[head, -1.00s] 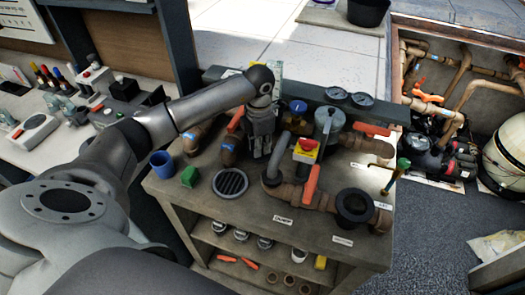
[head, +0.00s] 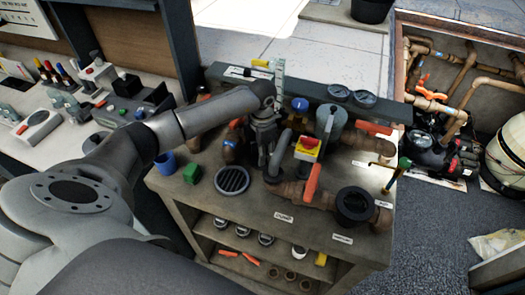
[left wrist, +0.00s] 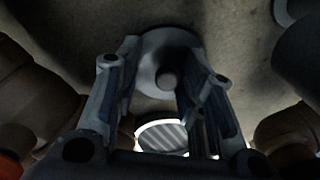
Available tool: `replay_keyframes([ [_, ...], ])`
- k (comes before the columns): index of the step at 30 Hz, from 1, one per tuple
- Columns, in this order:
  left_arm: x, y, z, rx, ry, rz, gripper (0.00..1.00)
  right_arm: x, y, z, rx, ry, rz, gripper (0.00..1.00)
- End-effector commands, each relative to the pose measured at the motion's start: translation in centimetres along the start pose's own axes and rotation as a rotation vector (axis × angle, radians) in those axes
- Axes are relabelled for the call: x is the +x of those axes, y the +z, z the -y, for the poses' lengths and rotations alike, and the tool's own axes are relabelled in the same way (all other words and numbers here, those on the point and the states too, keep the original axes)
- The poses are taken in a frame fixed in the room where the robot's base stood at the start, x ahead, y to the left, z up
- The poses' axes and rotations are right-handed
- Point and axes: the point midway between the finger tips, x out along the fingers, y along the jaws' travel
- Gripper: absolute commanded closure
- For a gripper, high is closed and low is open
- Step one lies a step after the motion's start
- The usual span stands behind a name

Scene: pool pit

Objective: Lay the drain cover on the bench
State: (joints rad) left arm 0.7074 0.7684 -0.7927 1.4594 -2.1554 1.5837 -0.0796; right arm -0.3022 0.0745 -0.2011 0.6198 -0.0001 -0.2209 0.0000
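A dark round slotted grate (head: 232,180), which looks like the drain cover, lies flat on the bench top (head: 245,208) near its front left. My left gripper (head: 263,160) points down just behind and to the right of it, among the pipes, apart from the grate. In the left wrist view my left gripper (left wrist: 157,62) has its fingers spread, with nothing gripped between them. A grey disc with a round knob (left wrist: 165,78) shows beyond the fingertips. A bright striped disc (left wrist: 162,138) shows low between the fingers; I cannot tell surely whether it is the grate. My right gripper is out of view.
A blue cup (head: 164,163) and a green block (head: 191,173) stand left of the grate. Brown pipes with a red-handled valve (head: 312,183) and a black flange (head: 355,205) crowd the right. Shelves below hold several fittings. Bare bench remains along the front edge.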

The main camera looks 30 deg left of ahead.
Motion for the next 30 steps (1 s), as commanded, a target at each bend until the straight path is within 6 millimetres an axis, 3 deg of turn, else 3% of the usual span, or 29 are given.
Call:
replay_keyframes([
  [8,-0.5,0.0,0.0,0.0,-0.001,-0.001,0.63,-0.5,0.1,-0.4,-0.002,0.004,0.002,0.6],
  [10,-1.0,0.1,0.0,0.001,0.001,0.003,0.63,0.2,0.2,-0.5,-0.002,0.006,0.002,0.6],
  [24,-10.4,0.1,-0.1,0.0,0.002,0.003,0.63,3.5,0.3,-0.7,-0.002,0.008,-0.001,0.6],
  [30,-12.1,0.0,0.0,0.001,0.0,0.0,0.63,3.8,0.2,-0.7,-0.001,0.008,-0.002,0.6],
])
